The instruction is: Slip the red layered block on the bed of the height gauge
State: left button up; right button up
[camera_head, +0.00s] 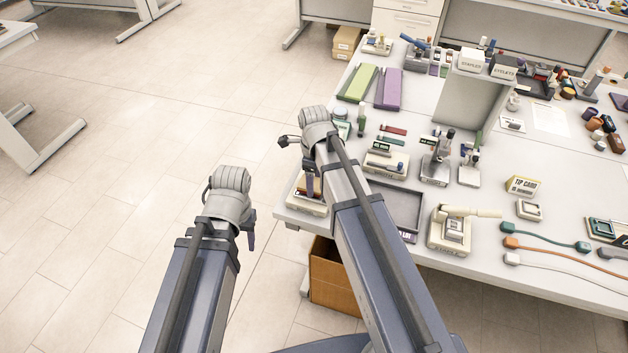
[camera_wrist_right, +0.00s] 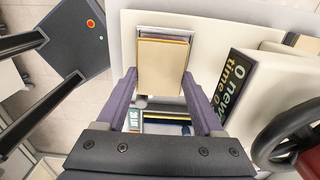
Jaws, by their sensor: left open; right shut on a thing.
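My right gripper (camera_head: 312,186) is at the near left corner of the table. The block's red layers are hard to make out. A cream instrument, apparently the height gauge (camera_head: 306,208), lies right under the block; a grey bed edge (camera_wrist_right: 165,31) shows beyond the block. I cannot tell whether block and bed touch. My left gripper (camera_head: 251,232) is open, over the floor left of the table, away from the block.
A dark display plate (camera_wrist_right: 238,87) and a black handwheel (camera_wrist_right: 290,135) are close on the right in the wrist view. A grey tray (camera_head: 405,207) and several gauges stand right of my right arm. An orange-brown box (camera_head: 336,280) is below the table edge.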

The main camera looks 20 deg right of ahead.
notch_tip(320, 180, up, 17)
jog(key=p, duration=1.6)
jog(key=shift+p, duration=0.35)
jog(key=shift+f, duration=0.1)
